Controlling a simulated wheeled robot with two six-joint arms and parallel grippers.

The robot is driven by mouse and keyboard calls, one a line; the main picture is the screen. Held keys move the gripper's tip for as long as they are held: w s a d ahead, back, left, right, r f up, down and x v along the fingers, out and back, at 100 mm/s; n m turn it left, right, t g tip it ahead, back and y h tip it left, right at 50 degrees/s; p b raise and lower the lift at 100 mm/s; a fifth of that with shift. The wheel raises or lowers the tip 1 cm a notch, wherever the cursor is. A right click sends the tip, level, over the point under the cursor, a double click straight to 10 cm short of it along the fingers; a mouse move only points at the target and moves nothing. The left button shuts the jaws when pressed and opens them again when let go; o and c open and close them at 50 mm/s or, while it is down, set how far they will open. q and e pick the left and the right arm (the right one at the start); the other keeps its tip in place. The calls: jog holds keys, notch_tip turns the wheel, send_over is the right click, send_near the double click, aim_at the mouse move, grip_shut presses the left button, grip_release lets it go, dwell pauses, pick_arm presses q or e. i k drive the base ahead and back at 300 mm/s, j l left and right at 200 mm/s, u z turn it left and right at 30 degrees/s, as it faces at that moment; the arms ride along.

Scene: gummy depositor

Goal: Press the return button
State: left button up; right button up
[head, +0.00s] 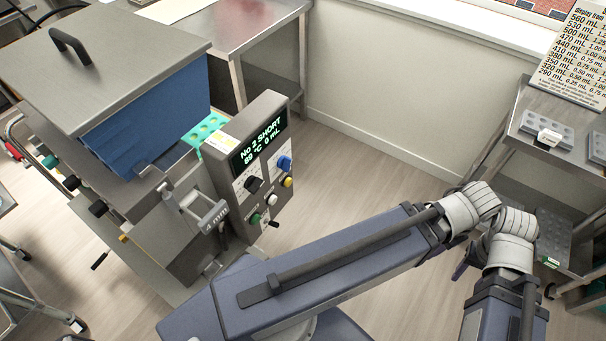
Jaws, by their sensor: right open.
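The grey control panel (262,150) of the depositor stands left of centre, its screen (258,143) lit with green text that seems to read "No 2 SHORT", "89 °C 0 mL". My right gripper (463,261) is open, mostly hidden behind my arm, far right of the panel. My left gripper is not in view.
A blue hopper (150,115) with a grey lid (95,60) stands left of the panel. A teal mould (203,130) sits behind the panel. A steel shelf (565,150) with grey moulds is at the right. Floor between panel and shelf is clear.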

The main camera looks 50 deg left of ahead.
aim_at(289, 181)
jog(key=i+u, duration=0.3)
jog(key=i+l+u, duration=0.15)
jog(key=u, duration=0.15)
jog(key=i+l+u, duration=0.1)
jog(key=u, duration=0.4)
jog(key=i+l+u, duration=0.15)
jog(key=u, duration=0.3)
jog(key=i+l+u, duration=0.1)
jog(key=u, duration=0.4)
jog(key=i+l+u, duration=0.1)
jog(key=l+u, duration=0.65)
jog(key=u, duration=0.15)
jog(key=l+u, duration=0.35)
jog(key=u, duration=0.15)
jog(key=k, duration=0.6)
